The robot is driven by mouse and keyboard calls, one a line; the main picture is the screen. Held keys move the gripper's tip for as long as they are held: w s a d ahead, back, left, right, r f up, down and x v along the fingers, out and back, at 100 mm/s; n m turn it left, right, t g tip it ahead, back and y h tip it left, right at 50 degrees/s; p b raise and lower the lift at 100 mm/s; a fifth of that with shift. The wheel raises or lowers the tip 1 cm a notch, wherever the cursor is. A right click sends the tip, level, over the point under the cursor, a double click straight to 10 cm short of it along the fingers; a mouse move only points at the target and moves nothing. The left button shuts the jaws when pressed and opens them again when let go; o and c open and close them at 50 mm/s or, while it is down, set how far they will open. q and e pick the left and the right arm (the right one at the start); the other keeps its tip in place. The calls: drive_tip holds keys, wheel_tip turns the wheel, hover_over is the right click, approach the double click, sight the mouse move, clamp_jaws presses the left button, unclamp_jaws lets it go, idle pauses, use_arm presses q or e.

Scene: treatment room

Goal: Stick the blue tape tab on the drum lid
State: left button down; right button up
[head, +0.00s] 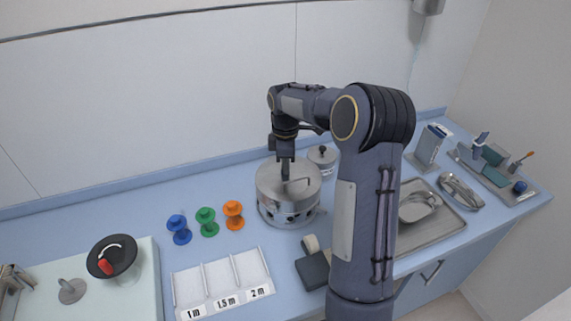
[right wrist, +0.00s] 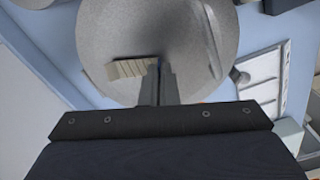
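The drum (head: 289,208) is a round silver vessel in the middle of the counter. Its flat grey lid (head: 303,179) also fills the top of the right wrist view (right wrist: 190,25). My right gripper (head: 285,177) points straight down over the lid. Its fingers are together in the right wrist view (right wrist: 161,66), their tips at or just above the lid. A beige ribbed strip (right wrist: 128,69) shows left of the fingertips; I cannot tell if they touch it. I cannot make out a blue tape tab; anything thin between the fingers is hidden. My left gripper is not in view.
Blue (head: 179,230), green (head: 207,222) and orange (head: 234,215) spools stand left of the drum. A white three-section tray (head: 222,283) lies in front. A dark block (head: 313,271) sits near my right arm. A lidded pot (head: 322,158) stands behind; metal trays lie right.

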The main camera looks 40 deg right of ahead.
drive_tip(key=o, duration=0.5)
drive_tip(key=shift+o, duration=0.2)
wheel_tip(320, 180, up, 8)
drive_tip(key=shift+f+b, duration=0.1)
drive_tip(key=shift+b, duration=0.4)
drive_tip(key=s+a+r+m+t+y, duration=0.1)
drive_tip(key=s+a+r+m+t, duration=0.15)
drive_tip(key=s+a, duration=0.4)
drive_tip(key=s+a+r+m+t+y, duration=0.1)
drive_tip(key=s+a+m, duration=0.35)
drive_tip(key=s, duration=0.35)
drive_tip(key=s+a+f+m+t+y, duration=0.1)
drive_tip(key=s+a+f+m, duration=0.4)
drive_tip(key=s+a, duration=0.5)
drive_tip(key=shift+s+f+t+y, duration=0.4)
drive_tip(key=shift+s+f+t, duration=0.2)
drive_tip(key=shift+s, duration=0.3)
